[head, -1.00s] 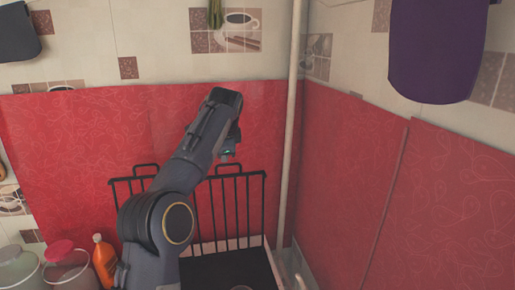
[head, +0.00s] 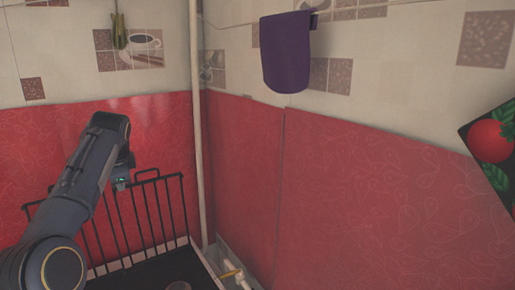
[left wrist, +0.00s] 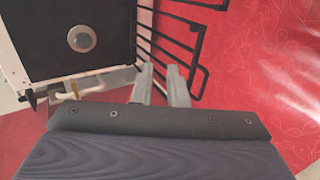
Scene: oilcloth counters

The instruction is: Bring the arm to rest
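My left arm comes in from the left in the head view, a dark grey limb reaching up and forward. Its gripper (head: 122,182) is at the far end, in front of the black wire rack (head: 165,215). In the left wrist view the two pale fingers (left wrist: 161,82) stand apart with nothing between them. The rack's bars (left wrist: 180,35) show beyond the fingertips. My right arm and gripper are in neither view.
A dark-topped unit (head: 155,272) stands below the rack; a small round object (left wrist: 82,39) is on it. A pale pipe (head: 197,130) runs up the wall corner. A purple cloth (head: 287,55) hangs on the right wall. Red covering (head: 370,200) lines the lower walls.

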